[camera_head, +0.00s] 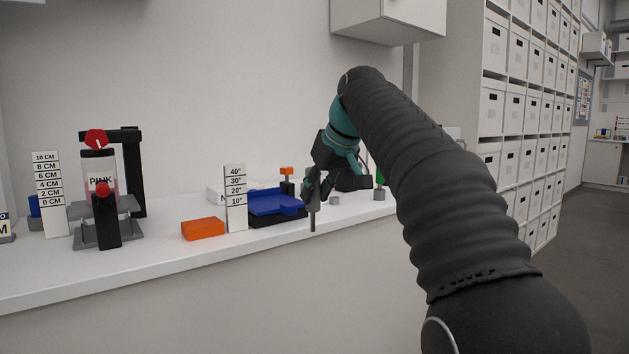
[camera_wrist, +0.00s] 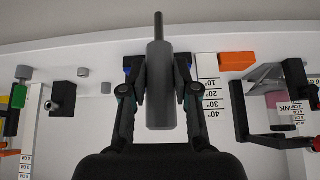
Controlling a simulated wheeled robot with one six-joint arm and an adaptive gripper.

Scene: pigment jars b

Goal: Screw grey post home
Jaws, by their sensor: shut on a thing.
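My gripper (camera_head: 314,187) is shut on a grey driver-shaped piece (camera_head: 312,207), with a thick body and a thin dark rod. In the head view it hangs upright, rod down, near the counter's front edge. In the wrist view, the fingers of my gripper (camera_wrist: 160,82) clasp both sides of the grey piece (camera_wrist: 158,95), whose rod points to the picture's top. A black block (camera_wrist: 68,94) with a silver-grey post (camera_wrist: 56,103) stands left of my gripper, apart from it. I cannot tell how deep this post sits.
Short grey cylinders (camera_wrist: 107,88) (camera_wrist: 24,72) stand near the block. A blue tray (camera_head: 275,202), angle scale (camera_head: 236,200) and orange block (camera_head: 203,228) are left of my gripper in the head view. A pink jar stand (camera_head: 104,205) is farther left. The counter's front strip (camera_head: 150,265) is clear.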

